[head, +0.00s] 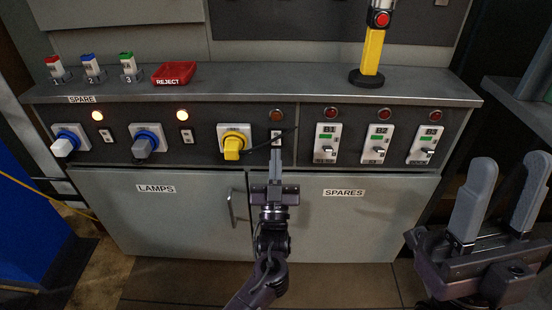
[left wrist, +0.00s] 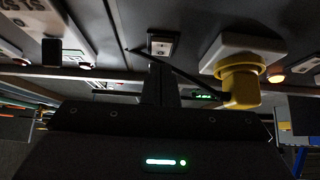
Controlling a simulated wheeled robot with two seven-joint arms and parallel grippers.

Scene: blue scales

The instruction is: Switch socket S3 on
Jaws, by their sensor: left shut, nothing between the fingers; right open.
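A white socket with a yellow plug (head: 235,140) is third from the left on the panel; its label is not readable. The yellow plug also shows in the left wrist view (left wrist: 241,84). My right gripper (head: 497,195) is open and empty at the right.
Two blue-ringed sockets (head: 149,140) stand left, with lit lamps (head: 182,115). Breakers B1 (head: 326,143), B2 (head: 376,144) and B3 (head: 425,145) stand right. A thin dark cable runs close by my left fingers. A yellow post (head: 372,52) and red REJECT tray (head: 174,73) are on the ledge.

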